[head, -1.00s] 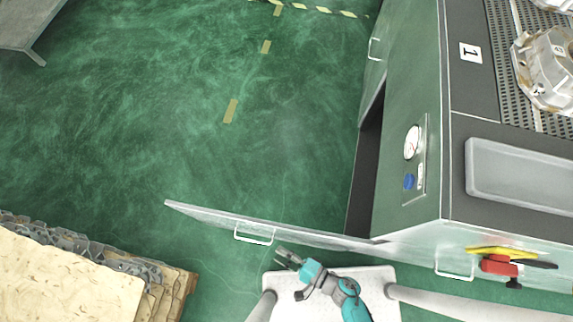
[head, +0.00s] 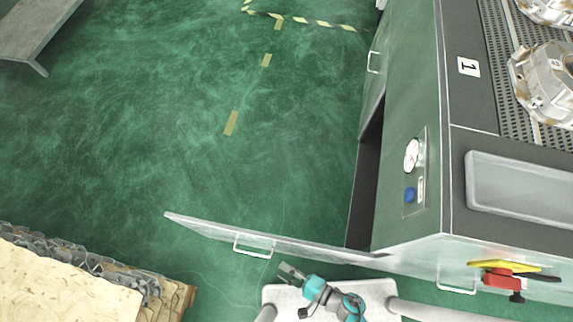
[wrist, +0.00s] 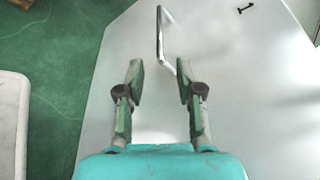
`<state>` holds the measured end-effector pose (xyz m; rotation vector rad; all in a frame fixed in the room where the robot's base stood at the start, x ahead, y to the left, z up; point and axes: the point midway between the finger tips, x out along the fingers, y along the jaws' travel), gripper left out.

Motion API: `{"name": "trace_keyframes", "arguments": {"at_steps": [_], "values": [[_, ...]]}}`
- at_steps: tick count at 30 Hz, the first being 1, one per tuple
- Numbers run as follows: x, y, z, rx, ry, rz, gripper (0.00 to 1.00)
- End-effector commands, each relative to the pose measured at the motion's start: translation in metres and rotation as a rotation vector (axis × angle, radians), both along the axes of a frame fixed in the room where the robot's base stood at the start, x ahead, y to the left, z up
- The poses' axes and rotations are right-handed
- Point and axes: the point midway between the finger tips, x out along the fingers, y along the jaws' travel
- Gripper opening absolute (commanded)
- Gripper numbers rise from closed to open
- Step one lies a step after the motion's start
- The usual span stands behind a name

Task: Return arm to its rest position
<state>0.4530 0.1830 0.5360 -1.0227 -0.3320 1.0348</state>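My gripper (head: 290,272) is low in the head view, just on the near side of the open cabinet door (head: 205,226). In the wrist view my gripper (wrist: 158,80) has its two fingers apart with nothing between them. The door's handle (wrist: 162,40) shows beyond the fingertips there, and it also shows in the head view (head: 253,246). The gripper is apart from the handle. My arm is folded back over my white base at the bottom of the head view.
A stack of pale sheets (head: 60,295) is at lower left. The green floor (head: 150,120) is open at centre.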

Motion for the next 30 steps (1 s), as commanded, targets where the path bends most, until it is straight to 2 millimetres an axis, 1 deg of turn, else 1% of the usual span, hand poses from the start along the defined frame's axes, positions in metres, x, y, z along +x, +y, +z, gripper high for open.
{"name": "trace_keyframes", "arguments": {"at_steps": [10, 14, 17, 24, 30], "values": [[0.0, -0.001, 0.002, -0.007, -0.016, -0.005, 0.36], [0.002, -0.007, 0.017, -0.05, -0.113, -0.04, 0.36], [0.005, -0.016, 0.038, -0.121, -0.243, -0.095, 0.36], [0.011, -0.048, 0.098, -0.365, -0.552, -0.242, 0.36], [0.01, -0.078, 0.147, -0.611, -0.737, -0.345, 0.36]]}}
